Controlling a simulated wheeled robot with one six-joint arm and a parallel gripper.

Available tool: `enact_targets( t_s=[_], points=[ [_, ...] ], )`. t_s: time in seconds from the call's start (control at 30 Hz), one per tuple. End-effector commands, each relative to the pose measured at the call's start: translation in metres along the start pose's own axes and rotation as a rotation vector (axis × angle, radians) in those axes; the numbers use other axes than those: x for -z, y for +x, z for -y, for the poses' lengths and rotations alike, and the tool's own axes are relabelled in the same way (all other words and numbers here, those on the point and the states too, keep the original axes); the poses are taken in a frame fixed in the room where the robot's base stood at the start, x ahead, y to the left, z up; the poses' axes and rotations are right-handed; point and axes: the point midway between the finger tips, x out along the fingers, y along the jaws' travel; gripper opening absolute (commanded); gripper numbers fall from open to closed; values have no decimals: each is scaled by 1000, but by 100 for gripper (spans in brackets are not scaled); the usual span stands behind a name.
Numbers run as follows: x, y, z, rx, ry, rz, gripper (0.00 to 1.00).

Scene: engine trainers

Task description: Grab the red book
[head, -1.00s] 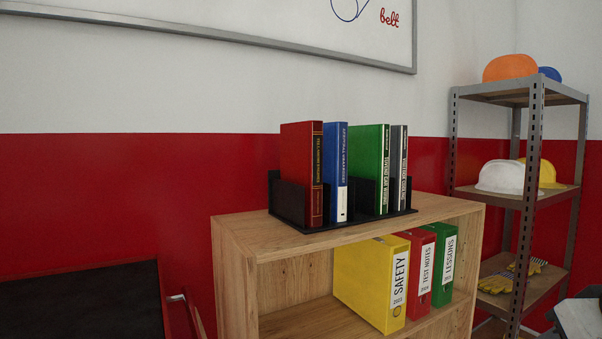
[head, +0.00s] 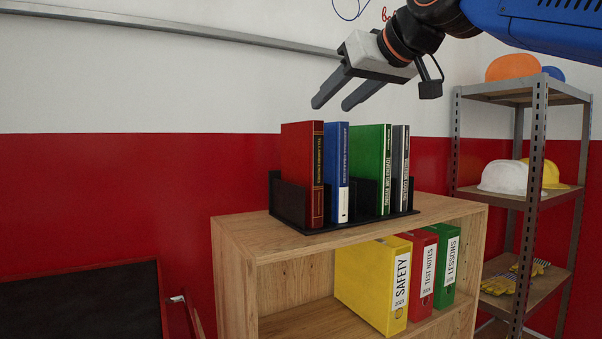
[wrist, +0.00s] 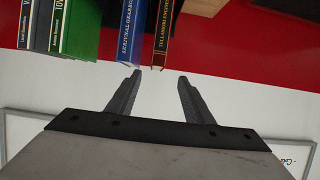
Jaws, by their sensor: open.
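The red book (head: 301,173) stands upright at the left end of a black book rack (head: 290,203) on top of a wooden shelf unit. A blue book (head: 336,172) stands just right of it. My gripper (head: 338,105) is open and empty, above the books and apart from them. In the wrist view my gripper (wrist: 158,75) shows its two fingers spread. The red book (wrist: 160,30) is at the top of that view, ahead of the space between the fingertips, with the blue book (wrist: 128,30) beside it.
A green book (head: 370,168) and a grey book (head: 400,165) stand further right in the rack. The wooden shelf unit (head: 235,240) holds several binders below. A metal rack (head: 535,150) with helmets stands at the right. The whiteboard frame (head: 200,30) is on the wall behind.

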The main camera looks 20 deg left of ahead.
Motion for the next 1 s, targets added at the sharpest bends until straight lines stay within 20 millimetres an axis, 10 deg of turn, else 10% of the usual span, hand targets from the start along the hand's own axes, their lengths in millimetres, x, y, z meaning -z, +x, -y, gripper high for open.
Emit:
enact_targets(
  t_s=[0.5, 1.0],
  points=[
    [-2, 90, -1, -1, 1, 4, 47],
    [-2, 128, -3, -1, 1, 5, 47]
  ],
)
